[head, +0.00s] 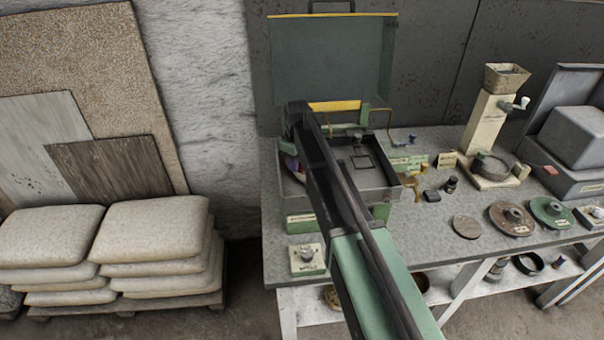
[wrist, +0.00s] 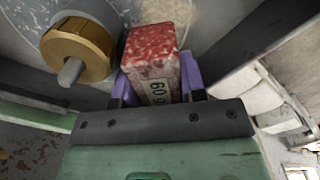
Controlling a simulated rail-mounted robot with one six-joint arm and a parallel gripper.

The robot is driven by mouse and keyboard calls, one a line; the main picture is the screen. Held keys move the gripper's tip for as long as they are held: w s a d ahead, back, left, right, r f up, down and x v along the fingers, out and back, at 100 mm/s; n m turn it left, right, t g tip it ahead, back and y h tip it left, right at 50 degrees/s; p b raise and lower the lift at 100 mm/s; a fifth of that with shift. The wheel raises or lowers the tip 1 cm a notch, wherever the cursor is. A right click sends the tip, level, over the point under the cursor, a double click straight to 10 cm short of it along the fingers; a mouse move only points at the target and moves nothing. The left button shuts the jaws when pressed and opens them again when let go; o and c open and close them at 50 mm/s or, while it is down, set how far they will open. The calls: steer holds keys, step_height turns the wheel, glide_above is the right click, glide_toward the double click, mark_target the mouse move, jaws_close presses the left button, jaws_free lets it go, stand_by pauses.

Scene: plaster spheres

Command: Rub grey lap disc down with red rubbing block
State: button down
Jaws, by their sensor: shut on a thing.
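My gripper (wrist: 158,85) is shut on the red rubbing block (wrist: 152,45), a mottled red block with a pale label reading 60, held between its purple fingers. In the wrist view, a grey round face (wrist: 100,12) with a brass hub and a grey pin lies just beyond the block; it looks like the grey lap disc on its machine. I cannot tell whether the block touches it.
The machine's open-lidded case (head: 330,60) stands at the bench's back left, with a tray (head: 375,192) around it. A control box (head: 307,259) sits in front. Loose grey, brown and green discs (head: 467,226) lie to the right. Stacked sacks (head: 150,225) stand left of the bench.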

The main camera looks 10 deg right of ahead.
steer(key=shift+f, duration=0.15)
stand_by(0.3)
steer(key=shift+s+d+f, duration=0.1)
steer(key=shift+s+d, duration=0.4)
steer(key=shift+s, duration=0.35)
steer(key=shift+s+d, duration=0.85)
steer(key=shift+s, duration=0.05)
steer(key=shift+w+a, duration=0.75)
steer(key=shift+w, duration=0.35)
steer(key=shift+w+a, duration=0.3)
steer(key=shift+w, duration=0.5)
steer(key=shift+s+a, duration=0.1)
steer(key=shift+a, duration=0.05)
